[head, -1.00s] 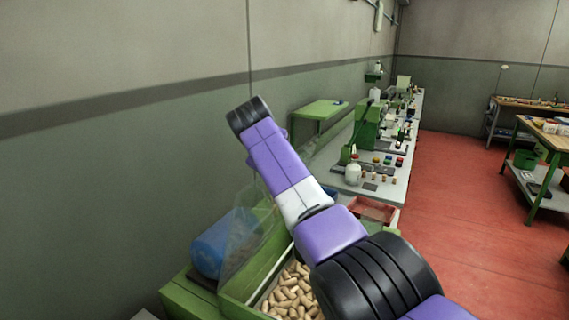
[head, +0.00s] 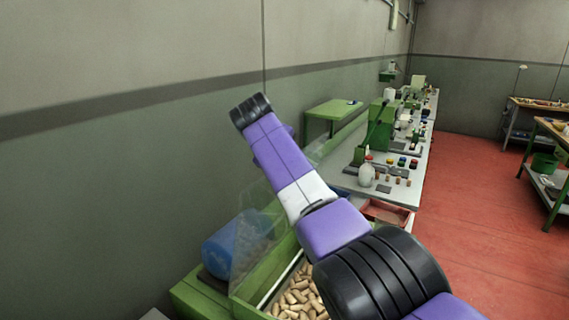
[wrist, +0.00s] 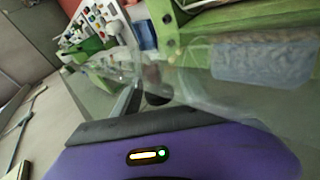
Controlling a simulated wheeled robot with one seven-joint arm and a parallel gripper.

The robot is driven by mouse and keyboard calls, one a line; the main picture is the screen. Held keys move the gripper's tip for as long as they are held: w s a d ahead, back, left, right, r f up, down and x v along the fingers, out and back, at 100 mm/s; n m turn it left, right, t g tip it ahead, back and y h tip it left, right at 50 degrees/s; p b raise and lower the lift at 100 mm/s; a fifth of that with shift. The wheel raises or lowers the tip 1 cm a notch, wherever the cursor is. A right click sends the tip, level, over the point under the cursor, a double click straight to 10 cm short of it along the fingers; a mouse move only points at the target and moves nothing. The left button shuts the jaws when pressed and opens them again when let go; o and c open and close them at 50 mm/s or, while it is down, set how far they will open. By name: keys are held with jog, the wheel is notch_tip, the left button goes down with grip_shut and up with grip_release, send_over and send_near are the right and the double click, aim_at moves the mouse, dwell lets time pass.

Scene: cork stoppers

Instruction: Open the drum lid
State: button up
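A blue drum (head: 238,243) lies on its side on a green machine at the lower middle of the head view. A clear panel (head: 268,215) stands in front of it and partly covers it. I cannot make out a separate lid on the drum. In the wrist view a pale blue, see-through shape (wrist: 262,62) sits against green at the upper right; I cannot tell if it is the drum. My gripper (wrist: 145,98) shows only as dark, blurred parts beyond my purple wrist, and its opening is unclear. No gripper fingers show in the head view.
A bin of corks (head: 297,297) is in the green machine below my arm. A red tray (head: 388,212) and a long bench (head: 400,190) with small tools lie beyond. A green table (head: 333,108) stands by the wall.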

jog(key=b+v, duration=0.3)
jog(key=v, duration=0.4)
jog(key=shift+s+r, duration=0.25)
jog(key=shift+r, duration=0.05)
jog(key=shift+a, duration=0.1)
